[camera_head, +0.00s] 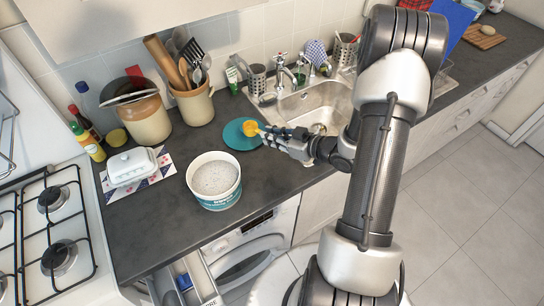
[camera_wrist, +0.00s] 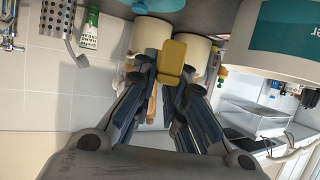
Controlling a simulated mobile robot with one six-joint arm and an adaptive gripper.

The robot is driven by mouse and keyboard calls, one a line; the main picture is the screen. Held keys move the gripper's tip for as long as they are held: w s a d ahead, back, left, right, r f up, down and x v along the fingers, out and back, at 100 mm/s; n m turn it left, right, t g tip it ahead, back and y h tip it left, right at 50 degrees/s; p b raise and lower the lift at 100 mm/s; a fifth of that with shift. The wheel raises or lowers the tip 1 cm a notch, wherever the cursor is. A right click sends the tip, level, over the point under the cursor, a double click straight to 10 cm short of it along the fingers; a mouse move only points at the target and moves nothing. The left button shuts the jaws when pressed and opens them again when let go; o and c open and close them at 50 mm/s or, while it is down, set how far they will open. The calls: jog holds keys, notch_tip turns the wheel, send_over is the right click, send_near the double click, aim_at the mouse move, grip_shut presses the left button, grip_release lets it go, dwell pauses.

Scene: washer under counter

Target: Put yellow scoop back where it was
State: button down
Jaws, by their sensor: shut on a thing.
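The yellow scoop (camera_head: 251,128) is held at the tip of my gripper (camera_head: 268,134), above the counter and in front of the sink's left side. In the wrist view the scoop (camera_wrist: 172,60) sits between the fingertips of my gripper (camera_wrist: 168,84). A round teal lid (camera_head: 232,139) lies on the counter below and around the scoop in the head view. A white tub (camera_head: 195,168) with a teal label stands open to the lower left, filled with pale powder (camera_head: 214,178). The tub (camera_wrist: 275,38) also shows at the wrist view's upper right.
A white butter dish (camera_head: 132,165), a utensil crock (camera_head: 194,104) and a lidded jar (camera_head: 146,119) stand left and behind. The sink (camera_head: 325,108) is at the right. Below the counter, the washer's detergent drawer (camera_head: 199,283) is pulled out.

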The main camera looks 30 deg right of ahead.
notch_tip(320, 180, down, 9)
jog(key=shift+w+r+b, duration=0.1)
jog(key=shift+b, duration=0.75)
jog(key=shift+f+b, duration=0.55)
jog(key=shift+f, duration=0.1)
jog(key=c, duration=1.6)
grip_release()
jog(key=shift+r, duration=0.1)
jog(key=shift+c, duration=0.2)
